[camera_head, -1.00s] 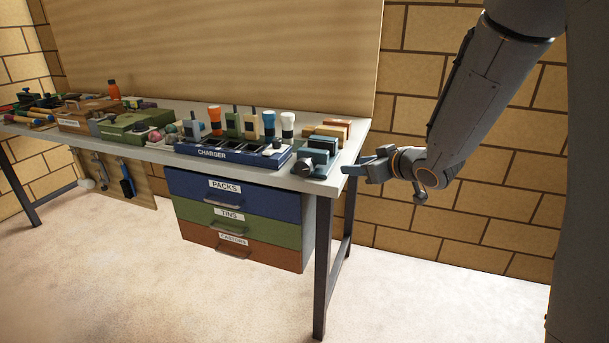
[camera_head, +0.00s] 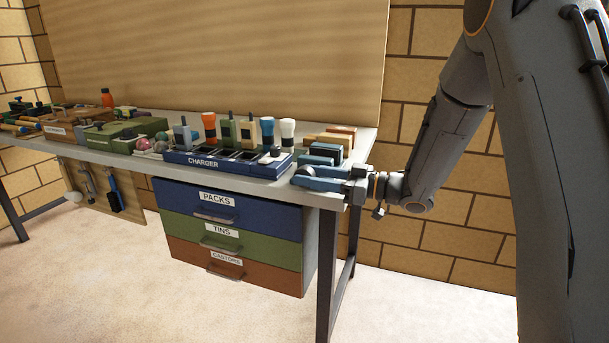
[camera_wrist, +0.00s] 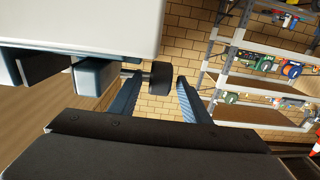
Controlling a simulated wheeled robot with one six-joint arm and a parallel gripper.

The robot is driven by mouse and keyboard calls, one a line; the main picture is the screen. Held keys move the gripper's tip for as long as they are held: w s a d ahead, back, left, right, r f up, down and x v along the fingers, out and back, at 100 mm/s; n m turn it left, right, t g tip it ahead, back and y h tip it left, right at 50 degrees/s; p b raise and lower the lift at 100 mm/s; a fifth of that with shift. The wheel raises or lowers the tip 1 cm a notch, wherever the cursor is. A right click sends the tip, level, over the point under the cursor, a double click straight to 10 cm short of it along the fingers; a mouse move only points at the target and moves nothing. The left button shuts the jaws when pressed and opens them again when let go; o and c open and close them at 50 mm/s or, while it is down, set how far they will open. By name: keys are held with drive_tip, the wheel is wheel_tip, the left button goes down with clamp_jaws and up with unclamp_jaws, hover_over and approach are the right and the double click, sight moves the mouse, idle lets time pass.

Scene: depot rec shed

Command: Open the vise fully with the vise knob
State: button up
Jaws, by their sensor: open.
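The vise (camera_head: 322,156) is a small blue-grey block at the right front corner of the workbench. In the wrist view its blue jaw block (camera_wrist: 94,76) shows below the pale bench top. Its dark round vise knob (camera_wrist: 163,77) sticks out on a short shaft, between my two open fingers near their tips. I cannot see contact on both sides. In the head view my gripper (camera_head: 312,180) reaches in from the right and covers part of the vise and most of the knob.
A blue charger (camera_head: 225,163) with several upright torches and radios stands left of the vise. Orange and tan blocks (camera_head: 335,135) lie behind it. Drawers (camera_head: 222,206) hang below the bench. The wrist view also shows shelving (camera_wrist: 265,65). Floor in front is clear.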

drive_tip(key=shift+x, duration=0.85)
drive_tip(key=c, duration=1)
drive_tip(key=shift+c, duration=0.2)
